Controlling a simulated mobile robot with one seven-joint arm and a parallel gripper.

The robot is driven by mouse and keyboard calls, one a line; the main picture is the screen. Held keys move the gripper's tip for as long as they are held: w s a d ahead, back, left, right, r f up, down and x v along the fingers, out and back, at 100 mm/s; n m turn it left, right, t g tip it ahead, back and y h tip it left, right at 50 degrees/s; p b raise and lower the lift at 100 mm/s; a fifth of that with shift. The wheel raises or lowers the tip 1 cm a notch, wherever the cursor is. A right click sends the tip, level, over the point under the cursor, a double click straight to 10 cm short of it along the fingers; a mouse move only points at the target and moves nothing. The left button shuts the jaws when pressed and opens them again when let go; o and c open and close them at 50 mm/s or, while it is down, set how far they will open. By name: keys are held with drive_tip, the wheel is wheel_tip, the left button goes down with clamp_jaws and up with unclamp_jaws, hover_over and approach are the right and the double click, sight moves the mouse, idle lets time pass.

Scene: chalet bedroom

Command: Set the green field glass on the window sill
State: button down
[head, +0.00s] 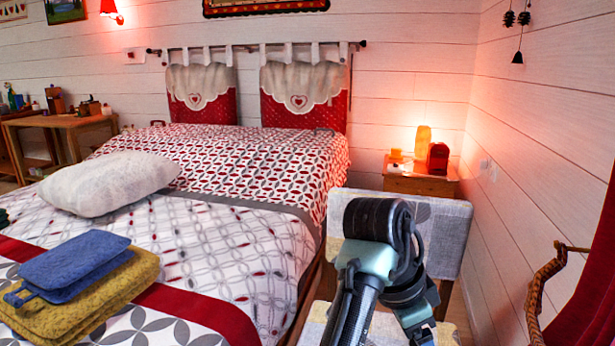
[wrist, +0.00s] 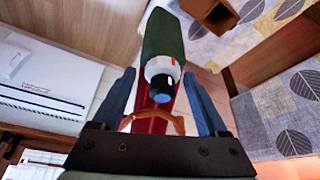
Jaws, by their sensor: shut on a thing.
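The green field glass (wrist: 163,38) shows in the wrist view as a dark green body with a pale ring and a dark blue end. My gripper (wrist: 158,82) has its two blue fingers on either side of it and is shut on it. The field glass points away from the palm, slightly tilted. In the head view my arm reaches over the chair, and I cannot make out the gripper or the field glass there. I cannot clearly make out the window sill in either view.
A chair with leaf-patterned cloth (head: 447,230) stands close to my arm. A red curtain (head: 590,285) and a curved wooden piece (head: 540,290) are at the right edge. The bed (head: 230,245) fills the left. A nightstand (head: 425,184) with a lamp stands behind.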

drive_tip(key=shift+s, duration=0.25)
drive_tip(key=shift+s+a+f, duration=0.2)
drive_tip(key=shift+f, duration=0.05)
drive_tip(key=shift+a+f+n+t, duration=0.3)
drive_tip(key=shift+a+f+n, duration=0.05)
drive_tip(key=shift+f+n, duration=0.2)
drive_tip(key=s+a+f+n+t+y, duration=0.1)
drive_tip(key=s+a+f+n+y, duration=0.1)
drive_tip(key=a+f+n, duration=0.5)
drive_tip(key=s+a+f+n+t+y, duration=0.2)
drive_tip(key=s+a+f+n, duration=0.3)
drive_tip(key=f, duration=0.8)
drive_tip(key=a+n, duration=0.3)
drive_tip(key=shift+f, duration=0.35)
